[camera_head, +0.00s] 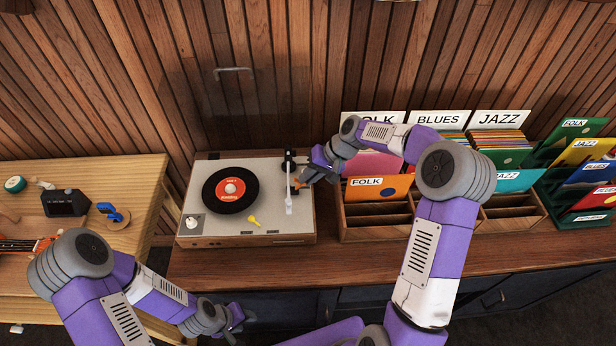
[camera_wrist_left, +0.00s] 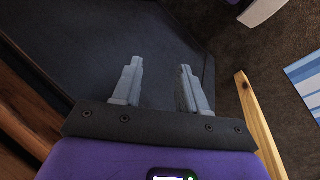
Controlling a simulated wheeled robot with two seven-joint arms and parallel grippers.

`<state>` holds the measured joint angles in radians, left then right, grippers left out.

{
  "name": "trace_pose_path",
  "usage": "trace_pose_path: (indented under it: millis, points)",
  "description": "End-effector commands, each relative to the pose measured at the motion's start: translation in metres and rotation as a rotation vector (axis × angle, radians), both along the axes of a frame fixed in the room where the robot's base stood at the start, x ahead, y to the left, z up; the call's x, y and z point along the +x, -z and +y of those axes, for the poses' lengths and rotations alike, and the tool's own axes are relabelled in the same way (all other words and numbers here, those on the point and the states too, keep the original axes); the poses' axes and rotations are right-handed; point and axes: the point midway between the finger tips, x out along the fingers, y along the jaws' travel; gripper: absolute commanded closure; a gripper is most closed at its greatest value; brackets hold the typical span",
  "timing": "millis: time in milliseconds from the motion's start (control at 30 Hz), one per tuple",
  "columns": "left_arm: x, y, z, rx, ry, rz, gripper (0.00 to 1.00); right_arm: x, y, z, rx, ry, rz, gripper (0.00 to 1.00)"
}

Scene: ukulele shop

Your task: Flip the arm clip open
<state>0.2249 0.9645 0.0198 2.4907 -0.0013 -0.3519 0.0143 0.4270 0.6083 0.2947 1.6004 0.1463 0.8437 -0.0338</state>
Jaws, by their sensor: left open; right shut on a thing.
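The turntable (camera_head: 195,222) stands on the counter with a black record (camera_head: 222,203) with a red label on its platter. Its white tonearm (camera_head: 288,185) lies straight along the right side. My left gripper (camera_head: 236,318) is low in front of the counter, away from the turntable. In the left wrist view its two fingers (camera_wrist_left: 157,88) are apart with nothing between them.
A yellow lever (camera_head: 254,221) is at the turntable's front. A wooden record bin (camera_head: 390,233) with FOLK, BLUES and JAZZ dividers stands to the right, close to my right arm. A light wooden table (camera_head: 140,240) with a ukulele and small tools is at the left.

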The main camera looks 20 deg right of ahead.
Motion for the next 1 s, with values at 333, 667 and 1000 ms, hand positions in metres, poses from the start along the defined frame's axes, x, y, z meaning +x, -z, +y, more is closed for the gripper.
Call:
trace_pose_path:
  millis: [333, 667, 1000]
  points:
    - [0.0, 0.0, 0.0, 0.0, 0.0, 0.0, 0.57, 0.001, -0.001, 0.0, 0.0, 0.001, -0.002, 0.75]
    - [0.0, 0.0, 0.0, 0.0, 0.0, 0.0, 0.57, 0.0, 0.0, 0.0, -0.001, 0.0, 0.0, 0.62]
    - [0.0, -0.007, 0.0, 0.0, 0.0, 0.0, 0.57, -0.006, -0.034, -0.023, -0.003, 0.003, -0.002, 0.62]
